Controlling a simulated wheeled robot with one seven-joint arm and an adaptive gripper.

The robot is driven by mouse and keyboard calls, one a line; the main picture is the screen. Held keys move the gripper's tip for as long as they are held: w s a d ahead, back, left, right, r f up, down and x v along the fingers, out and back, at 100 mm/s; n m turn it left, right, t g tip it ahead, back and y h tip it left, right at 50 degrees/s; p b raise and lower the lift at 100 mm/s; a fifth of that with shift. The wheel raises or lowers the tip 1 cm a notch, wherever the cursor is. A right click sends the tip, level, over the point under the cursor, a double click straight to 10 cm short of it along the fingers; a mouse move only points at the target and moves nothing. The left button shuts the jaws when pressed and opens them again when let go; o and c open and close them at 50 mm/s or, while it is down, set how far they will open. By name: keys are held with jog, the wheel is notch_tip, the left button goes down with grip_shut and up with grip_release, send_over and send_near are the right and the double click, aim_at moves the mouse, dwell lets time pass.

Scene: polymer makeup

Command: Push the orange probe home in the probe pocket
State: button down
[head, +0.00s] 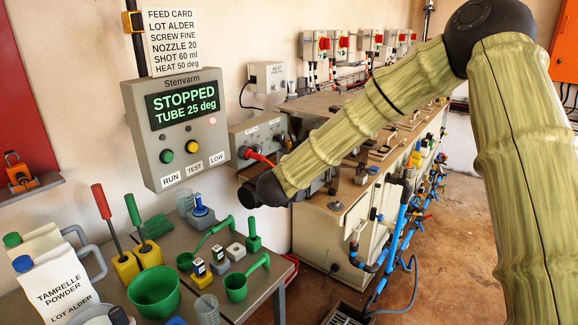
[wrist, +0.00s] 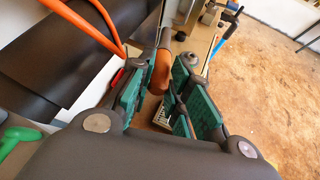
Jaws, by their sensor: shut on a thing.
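The orange probe (wrist: 160,73) shows in the wrist view between the green pads of my gripper (wrist: 158,88). My gripper is shut on it. Its far end points away from me, toward the top of the picture, along a brown bench edge. In the head view my arm reaches left and its end is at the grey box on the wall. My fingers and the probe cannot be made out there. I cannot pick out the probe pocket in either view, nor tell whether the probe's tip is in it.
Orange cables (wrist: 92,22) run left of the fingers, over a dark cylinder (wrist: 65,75). The grey box (head: 258,137) has a red plug (head: 258,157) in it. A control panel (head: 178,128) reads STOPPED, TUBE 25 deg.

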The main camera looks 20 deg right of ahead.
jog(key=w+a+r+m+g+h+b, duration=0.1)
jog(key=w+r+m+h+b, duration=0.2)
jog(key=w+r+b, duration=0.2)
notch_tip(320, 180, up, 2)
jog(key=w, duration=0.2)
jog(key=shift+w+a+r+h, duration=0.2)
jog(key=shift+w+h, duration=0.1)
jog(key=shift+s+b, duration=0.1)
jog(key=shift+b, duration=0.3)
jog(key=shift+w+d+r+b, duration=0.1)
jog(key=shift+w+d+b, duration=0.15)
jog(key=shift+w+d, duration=0.8)
jog(key=shift+w+d+b, duration=0.25)
jog(key=shift+w+d, duration=0.55)
jog(key=shift+d, duration=0.4)
